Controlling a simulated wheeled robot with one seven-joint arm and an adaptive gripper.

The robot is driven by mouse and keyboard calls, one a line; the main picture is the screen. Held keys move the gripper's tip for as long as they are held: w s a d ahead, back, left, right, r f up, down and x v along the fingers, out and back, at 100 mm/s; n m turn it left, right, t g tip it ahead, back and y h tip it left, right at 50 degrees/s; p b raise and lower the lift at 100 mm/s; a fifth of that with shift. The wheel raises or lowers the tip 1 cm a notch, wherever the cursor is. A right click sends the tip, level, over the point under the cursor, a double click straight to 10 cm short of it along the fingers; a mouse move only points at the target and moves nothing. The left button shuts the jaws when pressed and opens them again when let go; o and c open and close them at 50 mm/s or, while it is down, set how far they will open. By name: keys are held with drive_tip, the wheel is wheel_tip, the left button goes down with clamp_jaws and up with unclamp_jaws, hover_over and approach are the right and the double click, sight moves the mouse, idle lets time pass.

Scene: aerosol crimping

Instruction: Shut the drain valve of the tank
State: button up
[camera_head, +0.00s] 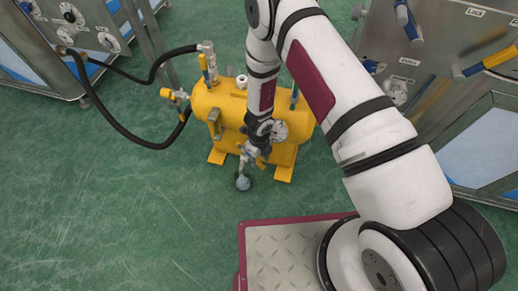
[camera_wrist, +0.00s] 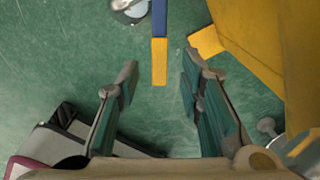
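The yellow tank (camera_head: 230,98) stands on the green floor; its yellow side also shows at the right of the wrist view (camera_wrist: 262,40). A lever with a blue shaft and yellow end (camera_wrist: 160,58) runs down from the top edge of the wrist view. I take it for the drain valve's handle; its valve body is out of that view. In the head view the valve (camera_head: 244,153) is at the tank's near lower side, partly hidden by my arm. My gripper (camera_wrist: 161,74) is open, with the lever's yellow end between its fingertips in the picture. Contact cannot be told.
A round grey piece (camera_head: 243,183) hangs below the valve near the floor. Black hoses (camera_head: 125,132) run from the tank to a grey cabinet (camera_head: 60,40) at left. Another cabinet (camera_head: 425,60) stands at right.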

sight(259, 163)
wheel_tip(259, 163, up, 10)
drive_tip(key=shift+f, duration=0.25)
